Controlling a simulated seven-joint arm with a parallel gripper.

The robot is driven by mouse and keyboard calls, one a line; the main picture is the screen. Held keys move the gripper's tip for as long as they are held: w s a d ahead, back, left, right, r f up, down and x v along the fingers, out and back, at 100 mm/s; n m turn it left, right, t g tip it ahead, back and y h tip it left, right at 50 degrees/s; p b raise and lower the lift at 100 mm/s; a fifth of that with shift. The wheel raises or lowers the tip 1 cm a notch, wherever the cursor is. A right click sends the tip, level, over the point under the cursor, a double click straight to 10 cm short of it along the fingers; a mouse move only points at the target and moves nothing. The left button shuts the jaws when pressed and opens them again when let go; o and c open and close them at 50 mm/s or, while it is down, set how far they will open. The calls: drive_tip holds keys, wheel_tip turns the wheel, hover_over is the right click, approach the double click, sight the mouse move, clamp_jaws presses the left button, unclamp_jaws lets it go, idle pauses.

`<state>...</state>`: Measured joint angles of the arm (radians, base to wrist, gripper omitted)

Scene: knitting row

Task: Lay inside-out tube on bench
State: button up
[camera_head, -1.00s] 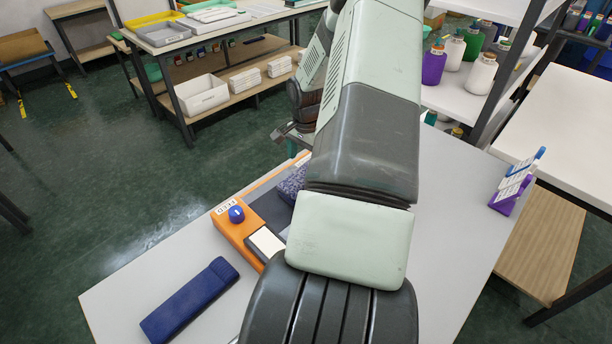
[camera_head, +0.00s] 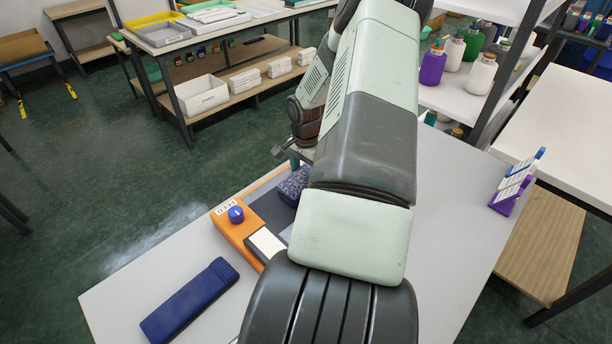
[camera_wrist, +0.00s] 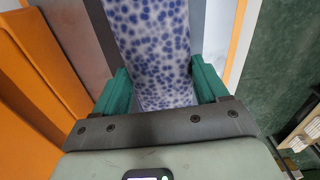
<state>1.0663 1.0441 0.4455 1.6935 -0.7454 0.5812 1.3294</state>
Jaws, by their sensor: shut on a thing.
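A tube with blue spots on a pale ground (camera_wrist: 150,45) lies between the two green fingers of my gripper (camera_wrist: 161,85) in the wrist view. My gripper is shut on it. In the head view a speckled purple-blue piece of it (camera_head: 294,184) shows beside my arm, over the grey bed of an orange device. My arm hides the rest of it there. The bench (camera_head: 130,285) has a pale grey top. I cannot tell whether the tube is inside out.
A flat navy blue piece (camera_head: 190,300) lies at the bench's front left. The orange device (camera_head: 236,232) has a blue knob and a white pad. A purple rack (camera_head: 512,190) stands at the right edge. The bench right of my arm looks clear.

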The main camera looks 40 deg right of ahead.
wheel_tip(320, 180, up, 10)
drive_tip(key=f, duration=0.1)
hover_over(158, 276)
wheel_tip(158, 276, down, 3)
drive_tip(key=shift+m, duration=0.4)
drive_tip(key=shift+w+f, duration=0.1)
drive_tip(key=shift+f, duration=4.7)
drive_tip(key=shift+f, duration=0.15)
drive_tip(key=o, duration=1)
